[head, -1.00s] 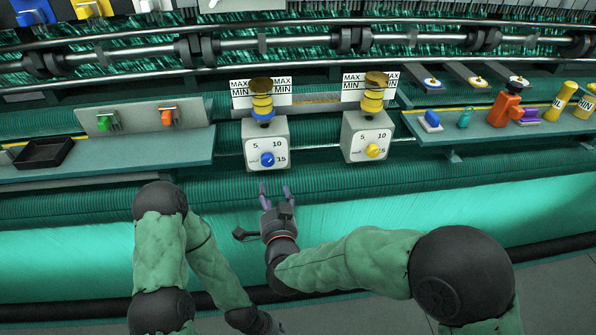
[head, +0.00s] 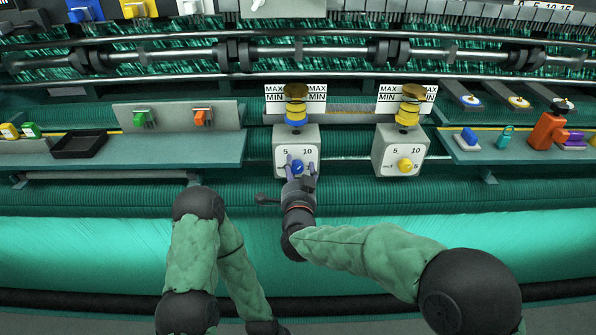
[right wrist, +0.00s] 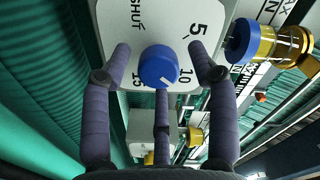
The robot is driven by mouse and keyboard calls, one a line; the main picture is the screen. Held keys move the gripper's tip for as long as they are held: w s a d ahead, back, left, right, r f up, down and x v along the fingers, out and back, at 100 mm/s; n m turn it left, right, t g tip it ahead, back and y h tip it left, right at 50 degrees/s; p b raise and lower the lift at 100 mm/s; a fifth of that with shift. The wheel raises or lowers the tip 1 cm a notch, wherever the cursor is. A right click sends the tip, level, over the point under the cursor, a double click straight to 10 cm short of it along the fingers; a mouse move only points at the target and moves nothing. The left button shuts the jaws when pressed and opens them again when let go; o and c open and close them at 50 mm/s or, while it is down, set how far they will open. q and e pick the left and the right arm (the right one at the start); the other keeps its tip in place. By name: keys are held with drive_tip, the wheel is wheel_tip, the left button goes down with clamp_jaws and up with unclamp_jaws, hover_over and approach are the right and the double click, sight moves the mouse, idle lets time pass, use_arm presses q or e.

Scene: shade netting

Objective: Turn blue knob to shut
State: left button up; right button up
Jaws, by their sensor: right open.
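The blue knob (head: 298,167) is on the front of a white dial box (head: 283,145), partly hidden by my right gripper in the head view. In the right wrist view the blue knob (right wrist: 157,67) shows clearly on the dial face (right wrist: 150,20), marked SHUT, 5, 10 and 15. Its white mark points between 10 and 15. My right gripper (head: 301,172) is in front of the box, its purple fingers open. Two fingers are on either side of the knob and a third is below it; gaps show between them and the knob. My left gripper is out of view.
A similar box with a yellow knob (head: 405,165) stands to the right. A yellow and blue bottle-shaped part (head: 296,105) sits above the blue-knob box. Shelves on both sides hold a black tray (head: 80,144) and several small parts. Teal netting fills the space below.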

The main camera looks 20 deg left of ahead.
drive_tip(key=shift+w+a, duration=0.1)
drive_tip(key=shift+w, duration=0.2)
drive_tip(key=c, duration=1.1)
drive_tip(key=shift+r, duration=0.1)
drive_tip(key=shift+c, duration=0.2)
drive_tip(key=shift+r+n, duration=0.15)
drive_tip(key=shift+n, duration=0.25)
